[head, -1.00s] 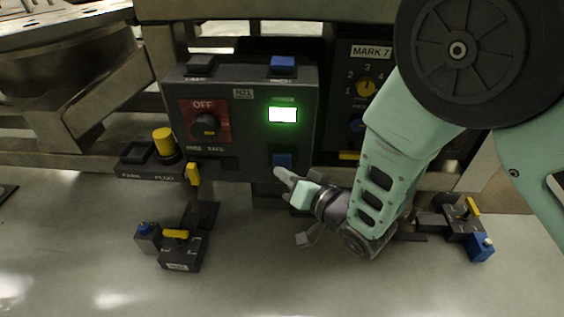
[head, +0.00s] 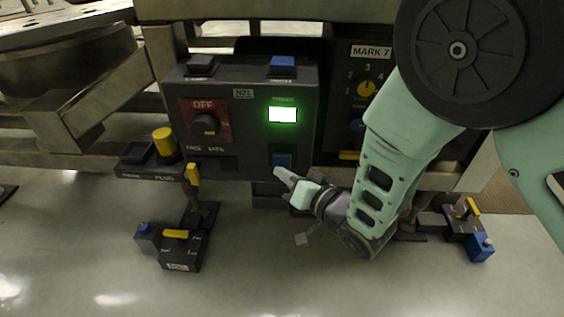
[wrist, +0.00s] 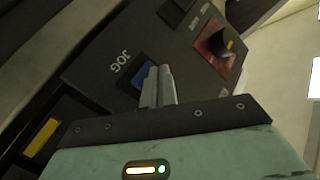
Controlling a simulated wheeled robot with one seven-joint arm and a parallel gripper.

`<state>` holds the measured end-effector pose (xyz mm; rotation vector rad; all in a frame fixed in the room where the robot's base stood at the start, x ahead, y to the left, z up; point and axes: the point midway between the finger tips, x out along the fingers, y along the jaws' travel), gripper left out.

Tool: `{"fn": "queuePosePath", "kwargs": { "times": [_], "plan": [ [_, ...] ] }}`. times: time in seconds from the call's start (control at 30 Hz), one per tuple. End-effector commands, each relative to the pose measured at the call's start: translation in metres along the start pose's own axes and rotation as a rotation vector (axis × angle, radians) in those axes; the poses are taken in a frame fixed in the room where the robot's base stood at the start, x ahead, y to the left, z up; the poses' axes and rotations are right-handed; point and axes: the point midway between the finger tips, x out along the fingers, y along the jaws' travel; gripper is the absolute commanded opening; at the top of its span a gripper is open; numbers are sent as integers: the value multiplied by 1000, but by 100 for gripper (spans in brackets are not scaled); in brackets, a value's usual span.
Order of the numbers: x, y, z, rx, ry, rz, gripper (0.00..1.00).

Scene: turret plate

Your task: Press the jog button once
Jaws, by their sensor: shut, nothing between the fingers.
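The jog button is a blue square button (head: 282,160) low on the front of the dark control box in the head view. In the wrist view the blue button (wrist: 143,82) shows beside the white JOG label (wrist: 120,61), partly hidden behind my fingers. My gripper (head: 279,174) is shut and empty, its fingertips at the lower edge of the button in the head view. The fingertips (wrist: 160,72) overlap the button's right side in the wrist view. I cannot tell whether they touch it.
The control box (head: 240,130) carries a lit green display (head: 283,114), a red OFF plate with a black knob (head: 206,124), and another blue button (head: 282,66) on top. A yellow knob (head: 164,141) stands left. A MARK 7 panel (head: 371,52) is right.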

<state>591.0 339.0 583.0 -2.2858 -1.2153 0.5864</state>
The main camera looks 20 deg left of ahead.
Motion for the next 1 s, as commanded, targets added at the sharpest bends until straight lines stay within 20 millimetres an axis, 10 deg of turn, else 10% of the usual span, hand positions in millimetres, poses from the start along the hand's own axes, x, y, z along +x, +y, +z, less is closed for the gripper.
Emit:
{"fn": "queuePosePath", "kwargs": {
  "times": [1.0],
  "plan": [
    [6, 5, -5, 0, 0, 0, 0]
  ]
}}
